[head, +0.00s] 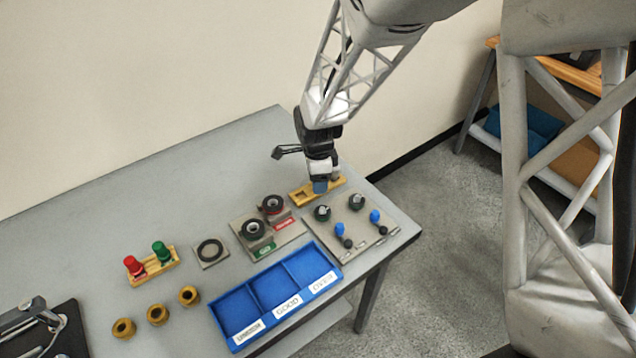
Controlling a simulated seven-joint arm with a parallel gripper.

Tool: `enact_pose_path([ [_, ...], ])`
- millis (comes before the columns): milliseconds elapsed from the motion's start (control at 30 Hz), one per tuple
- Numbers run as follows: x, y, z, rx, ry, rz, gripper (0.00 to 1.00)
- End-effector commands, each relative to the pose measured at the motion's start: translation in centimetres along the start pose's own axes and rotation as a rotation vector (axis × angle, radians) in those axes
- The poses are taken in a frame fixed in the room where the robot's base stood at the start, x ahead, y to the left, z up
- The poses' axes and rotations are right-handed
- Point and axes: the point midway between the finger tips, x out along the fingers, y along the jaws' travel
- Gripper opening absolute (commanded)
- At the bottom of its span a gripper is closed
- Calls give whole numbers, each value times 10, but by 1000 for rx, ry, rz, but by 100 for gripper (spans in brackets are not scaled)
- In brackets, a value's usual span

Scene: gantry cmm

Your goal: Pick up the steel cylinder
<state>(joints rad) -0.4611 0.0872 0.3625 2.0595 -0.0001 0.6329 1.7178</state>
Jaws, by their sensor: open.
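My gripper (321,176) points down over a wooden holder (302,198) at the back right of the grey table. A small blue-grey piece (320,187) shows right below the jaws, at the holder. I cannot tell whether it is the steel cylinder, another part or a fingertip. The holder has a square opening on its left side. The fingertips are too small and partly hidden to show the gap between them; the gripper is open. No other thing is clearly a steel cylinder.
In front stand a blue three-compartment tray (247,287), a grey plate (350,228) with dark and blue-topped pieces, and two dark ring gauges on blocks. Left are a flat ring, a rack (153,268) with red and green-handled pieces, and three brass rings (157,315). The back left table is clear.

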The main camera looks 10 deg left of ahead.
Motion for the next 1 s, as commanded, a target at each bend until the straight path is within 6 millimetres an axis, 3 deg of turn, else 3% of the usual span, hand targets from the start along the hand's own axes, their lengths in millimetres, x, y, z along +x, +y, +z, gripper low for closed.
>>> enact_pose_path([
  [433, 0, 0, 0, 0, 0, 0, 61],
  [800, -1, 0, 0, 0, 0, 0, 5],
  [1000, -1, 0, 0, 0, 0, -1, 2],
])
